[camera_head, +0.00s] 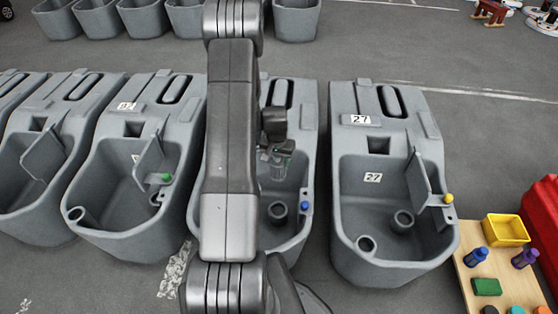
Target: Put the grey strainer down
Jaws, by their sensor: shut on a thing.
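My gripper (277,149) shows just right of my arm, over the tank partly hidden behind the arm. It is shut on the grey strainer (278,168), a small mesh-like cylinder hanging below the fingers. The strainer is above the inside of this tank (309,130). A short round tube (278,211) rises from the tank floor below it. I cannot tell whether the strainer touches anything. My arm hides the left part of this tank.
A tank marked 27 (415,128) with a yellow knob (449,198) stands to the right. Tanks with a green-knobbed one (110,235) stand to the left. A wooden board (470,290) at lower right holds a yellow bin (507,230) and bottles. More tanks stand behind.

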